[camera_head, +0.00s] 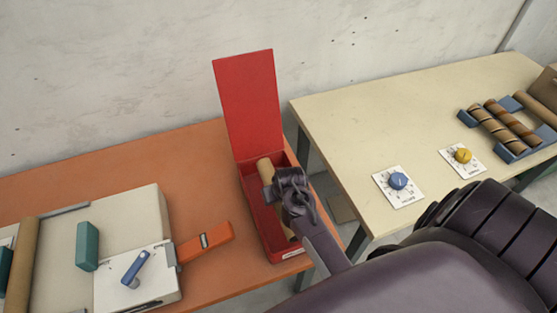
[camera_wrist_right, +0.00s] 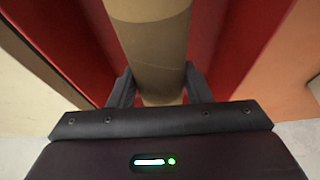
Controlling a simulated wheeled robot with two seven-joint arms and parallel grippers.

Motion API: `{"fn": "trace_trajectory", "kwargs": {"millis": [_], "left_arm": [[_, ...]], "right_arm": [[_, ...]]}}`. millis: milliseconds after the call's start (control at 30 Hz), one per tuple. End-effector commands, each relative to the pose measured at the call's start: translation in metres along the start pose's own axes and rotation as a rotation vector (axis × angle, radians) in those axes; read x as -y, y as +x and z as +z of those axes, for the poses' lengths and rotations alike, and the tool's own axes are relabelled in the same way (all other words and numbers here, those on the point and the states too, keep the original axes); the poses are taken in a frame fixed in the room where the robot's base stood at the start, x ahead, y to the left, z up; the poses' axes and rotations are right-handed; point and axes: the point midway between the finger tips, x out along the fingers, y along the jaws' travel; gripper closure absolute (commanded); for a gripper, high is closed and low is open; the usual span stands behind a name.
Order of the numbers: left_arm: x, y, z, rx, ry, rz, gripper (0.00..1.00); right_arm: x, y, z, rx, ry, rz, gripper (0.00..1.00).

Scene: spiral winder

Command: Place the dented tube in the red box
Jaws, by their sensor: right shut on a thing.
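The red box (camera_head: 257,235) stands on the orange table with its lid raised at the back. My right gripper (camera_head: 272,192) is down inside the box, reaching in from the right. It is shut on a tan cardboard tube (camera_head: 264,171), which lies lengthwise in the box and is partly hidden behind my gripper and arm. In the right wrist view the tube (camera_wrist_right: 150,50) passes between the two fingers (camera_wrist_right: 160,90), with the red box walls (camera_wrist_right: 222,50) on both sides. I cannot make out a dent. My left gripper is not in view.
A winder with a tan tube (camera_head: 22,265), teal blocks (camera_head: 87,246) and an orange handle (camera_head: 206,241) sits at left. The cream table (camera_head: 345,130) at right holds a blue dial (camera_head: 398,181), a yellow dial (camera_head: 463,155) and a blue rack (camera_head: 511,150) with brown-striped tubes.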

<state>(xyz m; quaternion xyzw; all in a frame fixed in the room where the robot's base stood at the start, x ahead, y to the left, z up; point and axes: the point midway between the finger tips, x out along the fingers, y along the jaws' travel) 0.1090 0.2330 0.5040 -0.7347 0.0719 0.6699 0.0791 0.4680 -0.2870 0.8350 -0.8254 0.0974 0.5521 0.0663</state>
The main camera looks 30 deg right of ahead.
Motion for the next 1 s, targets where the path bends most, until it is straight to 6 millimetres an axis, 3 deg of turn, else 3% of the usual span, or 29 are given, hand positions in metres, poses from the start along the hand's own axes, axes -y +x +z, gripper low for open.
{"fn": "trace_trajectory", "kwargs": {"millis": [400,767,800,933,1000], "left_arm": [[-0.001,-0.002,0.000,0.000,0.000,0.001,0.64],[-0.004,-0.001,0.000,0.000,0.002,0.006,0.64],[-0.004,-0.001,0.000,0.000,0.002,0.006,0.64],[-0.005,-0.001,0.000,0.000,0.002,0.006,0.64],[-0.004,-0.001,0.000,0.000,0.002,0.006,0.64]], "right_arm": [[0.000,0.041,0.016,-0.002,0.001,-0.001,0.79],[0.000,0.044,0.018,-0.002,0.000,-0.001,0.79],[0.000,0.044,0.018,-0.002,0.000,-0.001,0.53],[0.000,0.044,0.018,-0.002,0.000,-0.001,0.36],[0.000,0.044,0.018,-0.002,0.000,0.000,0.34]]}}
